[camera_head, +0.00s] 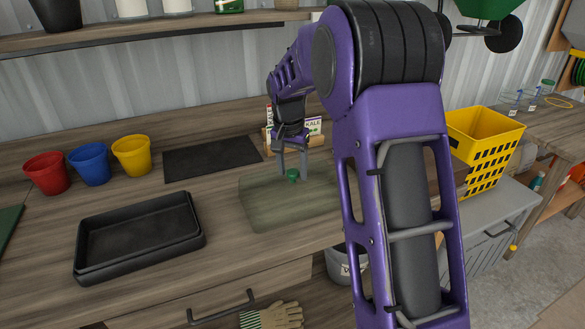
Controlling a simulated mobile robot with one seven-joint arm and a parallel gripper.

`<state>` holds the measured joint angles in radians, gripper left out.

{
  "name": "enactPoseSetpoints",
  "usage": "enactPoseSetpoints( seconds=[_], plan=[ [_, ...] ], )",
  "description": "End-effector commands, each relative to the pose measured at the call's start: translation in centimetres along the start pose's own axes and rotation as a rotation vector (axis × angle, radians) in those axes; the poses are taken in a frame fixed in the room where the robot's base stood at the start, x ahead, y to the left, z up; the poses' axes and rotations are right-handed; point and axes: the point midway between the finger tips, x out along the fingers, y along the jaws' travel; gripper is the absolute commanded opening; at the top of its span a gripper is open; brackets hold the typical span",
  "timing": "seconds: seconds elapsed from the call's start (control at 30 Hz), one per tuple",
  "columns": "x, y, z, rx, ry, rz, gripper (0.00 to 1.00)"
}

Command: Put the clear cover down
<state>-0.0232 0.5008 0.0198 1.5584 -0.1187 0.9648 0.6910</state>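The clear cover (265,205) is a see-through, faintly green rectangle with a small green knob (293,175). It appears to lie flat on the wooden workbench, right of the black tray (193,241), near the bench's front edge. Its right end is partly hidden behind my arm. My gripper (293,172) points down over the cover. Its two grey fingers stand apart on either side of the knob, with visible gaps, so it looks open. The tray is shallow and stands uncovered at the left.
Red (47,174), blue (90,164) and yellow (131,156) pots stand at the back left. A dark mat (212,157) lies behind the cover. Kale packets (314,125) stand behind my gripper. A yellow crate (484,137) is at the right.

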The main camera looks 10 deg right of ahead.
Motion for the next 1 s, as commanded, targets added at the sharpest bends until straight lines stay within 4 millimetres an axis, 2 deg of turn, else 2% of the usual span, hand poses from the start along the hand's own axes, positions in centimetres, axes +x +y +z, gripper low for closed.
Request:
enactPoseSetpoints(
  seconds=[0.3,0.43,0.57,0.8,1.0],
  plan=[
    [-0.1,0.0,0.0,0.000,0.000,0.000,0.70],
    [-1.0,0.0,-0.1,0.000,0.002,-0.001,0.70],
    [-3.2,-0.1,-0.2,0.000,0.004,-0.003,0.70],
    [-8.5,-0.1,-0.1,-0.001,0.003,-0.002,0.70],
    [-11.4,0.0,-0.1,0.000,0.002,-0.001,0.70]
  ],
)
